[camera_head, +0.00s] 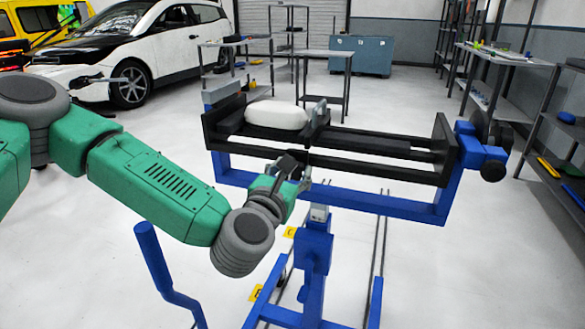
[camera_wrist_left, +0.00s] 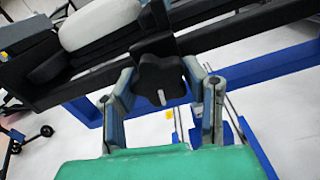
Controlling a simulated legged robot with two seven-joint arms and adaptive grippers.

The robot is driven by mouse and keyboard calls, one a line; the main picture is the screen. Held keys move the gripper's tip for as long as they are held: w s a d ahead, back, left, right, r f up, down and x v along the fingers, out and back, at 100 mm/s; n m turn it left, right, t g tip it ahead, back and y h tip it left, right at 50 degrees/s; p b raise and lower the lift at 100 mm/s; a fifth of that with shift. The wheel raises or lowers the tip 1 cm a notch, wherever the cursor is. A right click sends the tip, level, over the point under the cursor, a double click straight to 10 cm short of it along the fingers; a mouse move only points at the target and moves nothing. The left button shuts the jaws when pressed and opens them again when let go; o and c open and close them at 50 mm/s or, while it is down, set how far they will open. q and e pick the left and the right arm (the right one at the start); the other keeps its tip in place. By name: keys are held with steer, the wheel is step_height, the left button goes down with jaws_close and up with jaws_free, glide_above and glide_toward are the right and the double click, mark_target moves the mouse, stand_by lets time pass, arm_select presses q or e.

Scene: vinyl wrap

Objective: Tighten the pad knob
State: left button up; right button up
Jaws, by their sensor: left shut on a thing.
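The pad knob (camera_wrist_left: 160,78) is black and lobed, and it sits on the near side of the black frame. In the left wrist view it lies between the two fingers of my left gripper (camera_wrist_left: 160,84). My left gripper (camera_head: 296,176) is shut on the knob; it reaches in from the left in the head view. The knob is partly hidden by the gripper there. The white pad (camera_head: 277,114) lies on the black frame (camera_head: 380,160) behind the knob, and it also shows in the left wrist view (camera_wrist_left: 98,22). My right gripper is not in view.
A blue stand (camera_head: 314,250) carries the frame, with a blue post (camera_head: 165,270) at the front left. A blue clamp-like part (camera_head: 480,150) is at the frame's right end. Shelves (camera_head: 505,57) stand at the right; a white car (camera_head: 140,45) is behind left.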

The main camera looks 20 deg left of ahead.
arm_select(q)
steer(key=m+p, duration=0.2)
steer(key=m, duration=0.2)
steer(key=shift+s+f, duration=0.1)
steer(key=shift+f, duration=0.05)
steer(key=m+p, duration=0.2)
steer(key=m, duration=0.3)
steer(key=m+p, duration=0.2)
steer(key=m, duration=0.2)
steer(key=shift+m, duration=0.3)
steer(key=m+p, duration=0.2)
steer(key=m, duration=0.2)
steer(key=shift+s+m, duration=0.1)
steer(key=shift+m, duration=0.2)
steer(key=m+p, duration=0.2)
steer(key=m, duration=0.1)
steer(key=shift+m, duration=0.3)
steer(key=m+p, duration=0.2)
steer(key=m, duration=0.2)
steer(key=shift+m, duration=0.3)
steer(key=m+p, duration=0.1)
steer(key=m, duration=0.2)
steer(key=shift+d+m, duration=0.1)
steer(key=shift+m, duration=0.2)
steer(key=shift+m+p, duration=0.65)
steer(key=shift+m, duration=1.35)
